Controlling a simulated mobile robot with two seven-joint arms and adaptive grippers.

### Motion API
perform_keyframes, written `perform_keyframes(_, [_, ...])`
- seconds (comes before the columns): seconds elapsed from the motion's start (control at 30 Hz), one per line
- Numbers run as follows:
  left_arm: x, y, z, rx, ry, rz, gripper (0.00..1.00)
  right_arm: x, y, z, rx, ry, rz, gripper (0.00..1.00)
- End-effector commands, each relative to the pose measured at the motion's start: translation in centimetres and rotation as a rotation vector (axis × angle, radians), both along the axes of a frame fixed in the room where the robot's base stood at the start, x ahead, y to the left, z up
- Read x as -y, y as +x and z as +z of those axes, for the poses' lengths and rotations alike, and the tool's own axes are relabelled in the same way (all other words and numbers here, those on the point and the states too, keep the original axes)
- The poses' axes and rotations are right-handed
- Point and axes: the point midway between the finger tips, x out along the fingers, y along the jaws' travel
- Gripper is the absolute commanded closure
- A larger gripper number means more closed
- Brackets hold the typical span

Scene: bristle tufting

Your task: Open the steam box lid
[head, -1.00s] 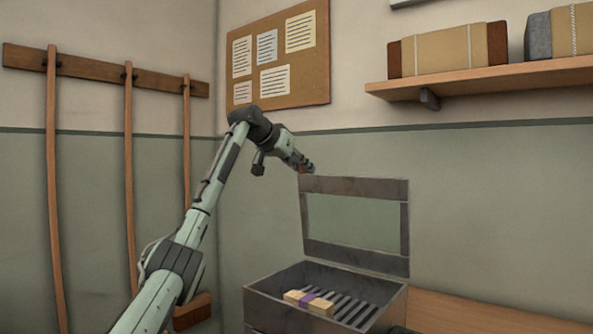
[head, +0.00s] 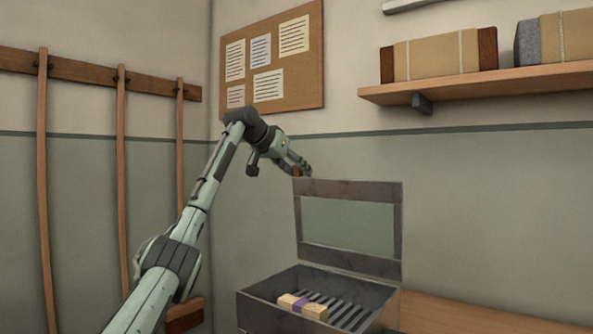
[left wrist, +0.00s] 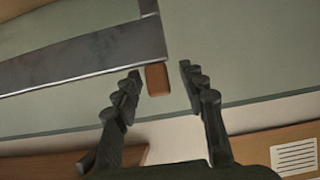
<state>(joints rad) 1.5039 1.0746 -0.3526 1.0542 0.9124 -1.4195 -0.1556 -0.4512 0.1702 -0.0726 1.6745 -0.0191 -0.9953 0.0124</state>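The steam box (head: 262,315) is a dark grey metal box at the lower middle of the head view. Its lid (head: 348,188), a dark frame around a pale green panel, stands upright and open at the back. My left gripper (head: 302,172) is at the lid's upper left corner. In the left wrist view my left gripper (left wrist: 161,75) is open, its fingers apart. A small brown handle (left wrist: 157,78) on the lid's edge shows between the fingertips, nearer the left finger, with a gap to the right one. My right gripper is not in view.
A pale wooden block with a purple band (head: 302,306) lies on the slats inside the box. A wooden surface (head: 470,316) extends to the right. A shelf (head: 480,84) with wrapped bundles, a notice board (head: 272,60) and long wooden poles (head: 123,180) line the walls.

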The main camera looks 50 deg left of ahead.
Motion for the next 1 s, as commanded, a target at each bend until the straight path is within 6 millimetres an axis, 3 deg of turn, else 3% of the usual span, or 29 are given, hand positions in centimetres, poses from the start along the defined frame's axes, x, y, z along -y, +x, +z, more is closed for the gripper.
perform_keyframes(0.27, [0.2, -0.6, 0.3, -0.001, -0.001, -0.001, 0.59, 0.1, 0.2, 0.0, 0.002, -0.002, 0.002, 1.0])
perform_keyframes(0.7, [1.9, -7.9, 4.5, 0.002, 0.002, 0.0, 0.59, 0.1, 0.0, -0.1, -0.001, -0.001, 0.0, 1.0])
perform_keyframes(1.0, [2.5, -10.1, 5.8, -0.001, 0.0, 0.0, 0.59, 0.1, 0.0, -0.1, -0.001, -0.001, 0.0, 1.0])
